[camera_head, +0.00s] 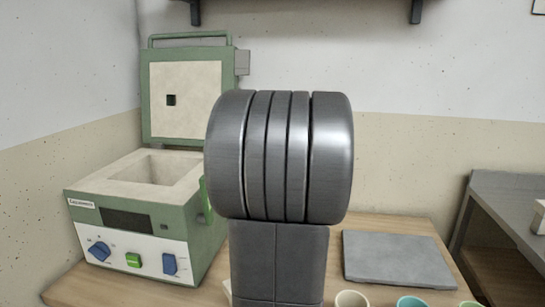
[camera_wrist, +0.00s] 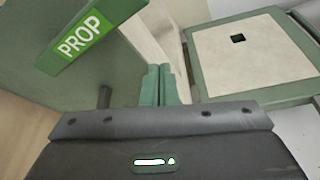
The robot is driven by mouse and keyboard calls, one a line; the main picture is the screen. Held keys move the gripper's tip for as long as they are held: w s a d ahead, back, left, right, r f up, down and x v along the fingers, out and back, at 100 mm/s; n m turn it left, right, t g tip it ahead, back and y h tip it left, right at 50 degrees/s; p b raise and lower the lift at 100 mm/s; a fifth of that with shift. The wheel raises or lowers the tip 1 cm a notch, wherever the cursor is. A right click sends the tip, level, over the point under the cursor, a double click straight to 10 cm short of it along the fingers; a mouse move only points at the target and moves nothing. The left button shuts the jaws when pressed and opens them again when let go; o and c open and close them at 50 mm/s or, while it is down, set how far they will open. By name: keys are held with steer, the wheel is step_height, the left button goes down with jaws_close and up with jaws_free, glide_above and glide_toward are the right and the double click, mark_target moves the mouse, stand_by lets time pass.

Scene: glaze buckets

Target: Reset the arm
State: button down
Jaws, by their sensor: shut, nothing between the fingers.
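My gripper (camera_wrist: 159,84) shows in the wrist view with its two green fingers together and nothing between them. In the head view my own grey arm fills the middle and hides the gripper. The green kiln (camera_head: 150,215) stands behind the arm on the left with its lid (camera_head: 187,85) raised. The lid's pale inner face with a small dark square also shows at upper right in the wrist view (camera_wrist: 225,65). A bright green PROP label (camera_wrist: 82,42) is close by on the left of the wrist view. I cannot tell whether the fingers touch anything.
The wooden table (camera_head: 385,228) carries a grey slab (camera_head: 395,260) at right. Several cups, including a cream one (camera_head: 350,299) and a blue one (camera_head: 411,301), stand at its front edge. A dark shelf bracket (camera_head: 415,12) is overhead. A grey bench (camera_head: 505,205) is at far right.

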steer(key=w+f+m+g+p, duration=0.2)
steer(key=f+m+p, duration=0.3)
steer(key=f+p, duration=0.1)
steer(key=w+d+f+m+g+p, duration=0.1)
steer(key=w+f+m+g+p, duration=0.1)
steer(key=f+p, duration=0.4)
steer(key=shift+w+f+m+g+p, duration=0.4)
steer(key=shift+m+g+p, duration=0.2)
steer(key=shift+m+p, duration=0.9)
